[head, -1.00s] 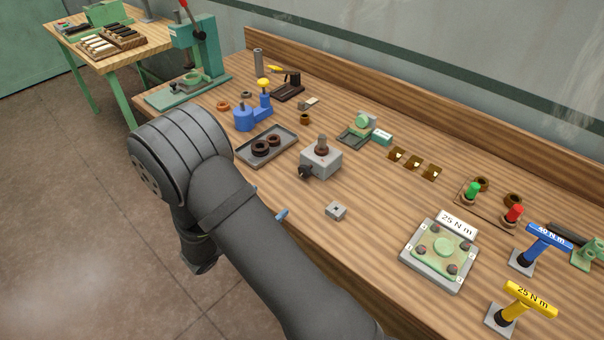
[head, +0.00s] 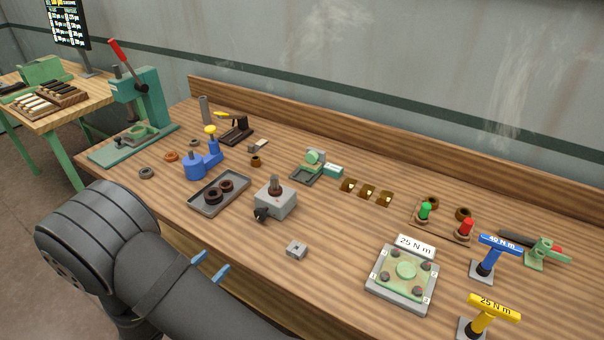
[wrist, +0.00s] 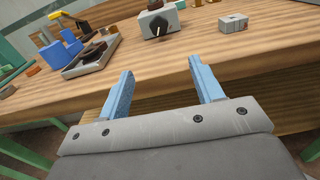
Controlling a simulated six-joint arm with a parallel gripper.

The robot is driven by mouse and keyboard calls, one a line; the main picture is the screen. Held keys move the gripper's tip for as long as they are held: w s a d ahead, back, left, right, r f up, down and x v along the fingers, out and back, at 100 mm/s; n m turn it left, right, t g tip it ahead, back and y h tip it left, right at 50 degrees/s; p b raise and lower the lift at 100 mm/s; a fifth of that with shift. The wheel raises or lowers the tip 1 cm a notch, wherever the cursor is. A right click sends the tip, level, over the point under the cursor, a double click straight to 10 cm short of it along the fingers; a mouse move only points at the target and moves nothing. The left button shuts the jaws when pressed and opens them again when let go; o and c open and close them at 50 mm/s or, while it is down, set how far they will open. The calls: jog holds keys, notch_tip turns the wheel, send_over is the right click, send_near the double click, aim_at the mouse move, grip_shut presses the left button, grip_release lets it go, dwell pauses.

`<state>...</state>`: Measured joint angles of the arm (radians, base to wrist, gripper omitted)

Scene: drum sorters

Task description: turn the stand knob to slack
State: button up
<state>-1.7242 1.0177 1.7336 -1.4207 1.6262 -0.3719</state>
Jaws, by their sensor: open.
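A grey block-shaped stand (head: 275,203) sits near the front edge of the bench, with a brown ring around the post on its top. A black knob (head: 261,215) sticks out of its front side. The wrist view shows the stand (wrist: 172,16) at the top middle, its dark knob (wrist: 157,27) facing me with a pale mark on it. My gripper (head: 209,267) is open and empty, just off the bench's front edge. In the wrist view the gap between its blue fingers (wrist: 160,70) points towards the stand, well short of the knob.
A grey tray (head: 219,205) with dark rings lies left of the stand. A small grey block (head: 297,250) lies to its right. The bench's front edge (wrist: 150,88) crosses below the fingertips. The bench top between edge and knob is clear.

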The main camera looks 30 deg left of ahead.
jog(key=w+r+m+g+h, duration=0.1)
jog(key=w+r+m+g, duration=0.1)
jog(key=m, duration=0.4)
jog(key=w+d+r+m+g+h, duration=0.1)
jog(key=w+r+m+g+h, duration=0.1)
jog(key=m, duration=0.5)
jog(key=w+d+r+m+g+h, duration=0.1)
jog(key=w+r+m+g, duration=0.1)
jog(key=w+m+g, duration=0.2)
jog(key=shift+w+r+m+h, duration=0.15)
jog(key=shift+m+h, duration=0.25)
jog(key=shift+m, duration=0.8)
jog(key=w+a+r+m+g+y, duration=0.1)
jog(key=w+r+m+g+y, duration=0.2)
jog(key=r+m, duration=0.5)
jog(key=m+g+y, duration=0.2)
jog(key=m+g, duration=0.1)
jog(key=m, duration=0.5)
send_near(258, 211)
jog(key=x, duration=1)
jog(key=shift+w+f, duration=0.1)
jog(key=shift+c, duration=0.2)
jog(key=c, duration=1)
